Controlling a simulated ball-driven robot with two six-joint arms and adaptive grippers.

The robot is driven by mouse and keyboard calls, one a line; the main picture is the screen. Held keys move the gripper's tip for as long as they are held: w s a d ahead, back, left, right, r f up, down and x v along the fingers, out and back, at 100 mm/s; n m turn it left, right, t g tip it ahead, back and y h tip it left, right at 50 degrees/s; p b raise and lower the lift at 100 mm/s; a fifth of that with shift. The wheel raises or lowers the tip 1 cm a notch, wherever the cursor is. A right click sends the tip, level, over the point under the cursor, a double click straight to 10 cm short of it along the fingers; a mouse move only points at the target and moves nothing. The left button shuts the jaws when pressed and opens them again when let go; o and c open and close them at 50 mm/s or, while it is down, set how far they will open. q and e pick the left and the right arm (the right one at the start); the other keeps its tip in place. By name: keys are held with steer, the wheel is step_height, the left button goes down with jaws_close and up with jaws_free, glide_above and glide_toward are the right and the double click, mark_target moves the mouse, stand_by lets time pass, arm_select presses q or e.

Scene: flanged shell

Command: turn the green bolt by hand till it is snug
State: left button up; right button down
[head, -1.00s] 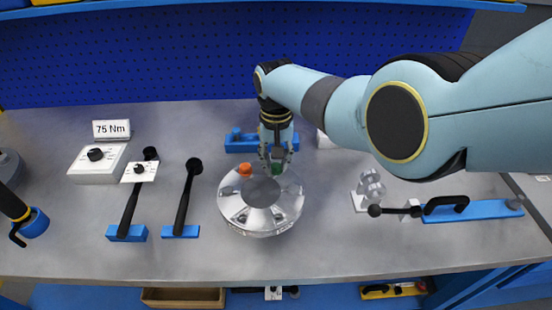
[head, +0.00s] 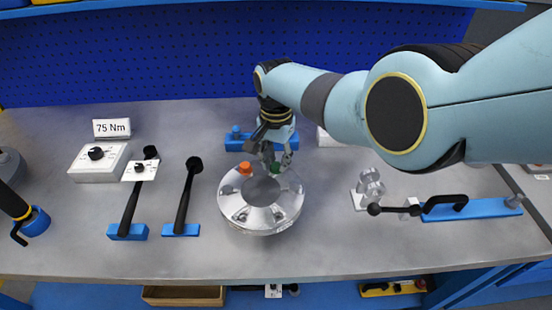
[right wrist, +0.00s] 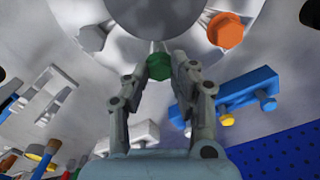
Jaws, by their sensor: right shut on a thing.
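The green bolt (right wrist: 159,67) sits at the flange edge of the silver shell (head: 261,219), on the side toward the blue pegboard. My right gripper (head: 275,164) comes down over it from above and is shut on its head. In the right wrist view the two fingertips (right wrist: 160,70) press on either side of the green head. In the head view the bolt (head: 280,168) is partly hidden by the fingers. An orange bolt (head: 244,169) stands to its left on the flange and also shows in the right wrist view (right wrist: 226,31).
A blue holder (head: 240,145) stands just behind the gripper. Two black-handled tools (head: 184,200) rest at left, near the 75 Nm sign (head: 112,129) and a white dial box (head: 97,164). A blue tool rack (head: 478,210) lies at right. Bench is clear in front.

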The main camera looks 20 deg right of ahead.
mark_target(276, 164)
steer(key=shift+w+r, duration=0.25)
steer(key=c, duration=1.3)
jaws_free()
steer(key=shift+o, duration=0.9)
steer(key=shift+s+f, duration=0.15)
steer(key=shift+s, duration=0.05)
step_height(276, 164, up, 12)
